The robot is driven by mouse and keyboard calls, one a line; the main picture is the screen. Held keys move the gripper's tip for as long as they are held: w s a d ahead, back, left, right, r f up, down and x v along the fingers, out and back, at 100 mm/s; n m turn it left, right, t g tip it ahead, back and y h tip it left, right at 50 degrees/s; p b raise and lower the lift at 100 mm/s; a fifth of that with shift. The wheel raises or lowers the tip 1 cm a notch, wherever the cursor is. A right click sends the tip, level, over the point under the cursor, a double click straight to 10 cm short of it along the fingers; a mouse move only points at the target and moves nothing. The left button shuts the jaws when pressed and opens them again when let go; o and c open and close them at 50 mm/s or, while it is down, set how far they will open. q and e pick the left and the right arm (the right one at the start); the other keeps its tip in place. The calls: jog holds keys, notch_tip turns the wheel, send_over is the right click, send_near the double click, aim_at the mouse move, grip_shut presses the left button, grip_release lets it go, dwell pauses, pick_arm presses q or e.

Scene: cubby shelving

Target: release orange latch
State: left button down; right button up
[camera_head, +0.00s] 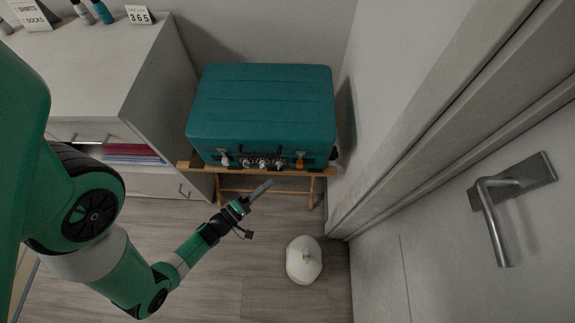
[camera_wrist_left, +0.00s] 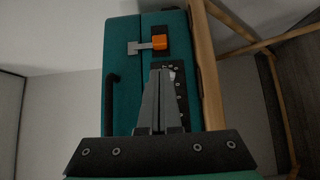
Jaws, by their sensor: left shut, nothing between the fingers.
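The orange latch (camera_head: 300,159) sits on the front face of the teal suitcase (camera_head: 262,100), toward its right end. In the left wrist view the latch is an orange block (camera_wrist_left: 159,43) with a grey bar beside it, above my fingertips. A white latch (camera_head: 225,158) sits at the suitcase's left end. My left gripper (camera_head: 262,188) is shut and empty, in front of the suitcase and below the orange latch. In the left wrist view its fingers (camera_wrist_left: 161,75) are pressed together and point toward the dial area. Whether they touch the suitcase I cannot tell. My right gripper is out of view.
The suitcase rests on a wooden stand (camera_head: 262,171). A dresser (camera_head: 110,75) stands at the left, and a door with a metal handle (camera_head: 497,215) is at the right. A white rounded object (camera_head: 303,262) is on the floor. Floor in front of the stand is otherwise free.

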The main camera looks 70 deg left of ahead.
pick_arm(q)
jog(key=b, duration=0.3)
send_near(296, 162)
jog(key=x, duration=0.5)
jog(key=shift+w+r, duration=0.35)
jog(key=shift+r, duration=0.15)
jog(key=shift+a, duration=0.1)
